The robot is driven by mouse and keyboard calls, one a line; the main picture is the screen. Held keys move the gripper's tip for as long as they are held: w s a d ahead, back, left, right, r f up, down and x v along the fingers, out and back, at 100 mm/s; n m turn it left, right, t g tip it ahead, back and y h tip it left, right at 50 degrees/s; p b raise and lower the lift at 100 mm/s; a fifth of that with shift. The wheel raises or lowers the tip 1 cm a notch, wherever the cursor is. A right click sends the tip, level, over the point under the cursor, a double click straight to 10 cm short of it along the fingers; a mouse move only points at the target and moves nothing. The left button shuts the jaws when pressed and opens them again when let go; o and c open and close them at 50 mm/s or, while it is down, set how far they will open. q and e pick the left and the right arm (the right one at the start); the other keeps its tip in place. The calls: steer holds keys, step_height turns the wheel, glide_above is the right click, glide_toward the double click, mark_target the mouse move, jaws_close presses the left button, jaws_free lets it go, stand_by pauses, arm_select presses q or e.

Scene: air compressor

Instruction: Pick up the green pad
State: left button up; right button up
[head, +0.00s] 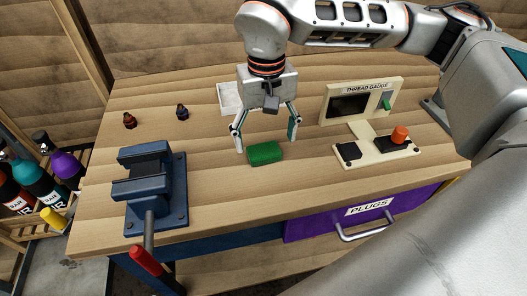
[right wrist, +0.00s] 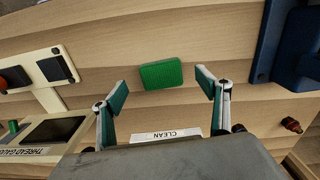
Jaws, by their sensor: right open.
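The green pad (head: 264,153) is a small block lying flat on the wooden workbench, near its middle. My right gripper (head: 266,145) hangs above and just behind it with fingers spread, empty. In the right wrist view the green pad (right wrist: 161,74) lies beyond the two open fingertips (right wrist: 162,82), roughly centred between them and apart from both. My left gripper shows in neither view.
A blue vise (head: 150,185) stands left of the pad. A thread gauge (head: 362,100) with an orange knob stands to the right. Two small plugs (head: 130,120) stand back left. Bench around the pad is clear.

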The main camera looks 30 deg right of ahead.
mark_target(265, 153)
steer(key=shift+w+f, duration=0.1)
steer(key=shift+f, duration=2.2)
steer(key=c, duration=1)
steer(key=shift+r, duration=0.1)
step_height(265, 153, up, 20)
steer(key=p, duration=0.1)
steer(key=shift+c, duration=0.3)
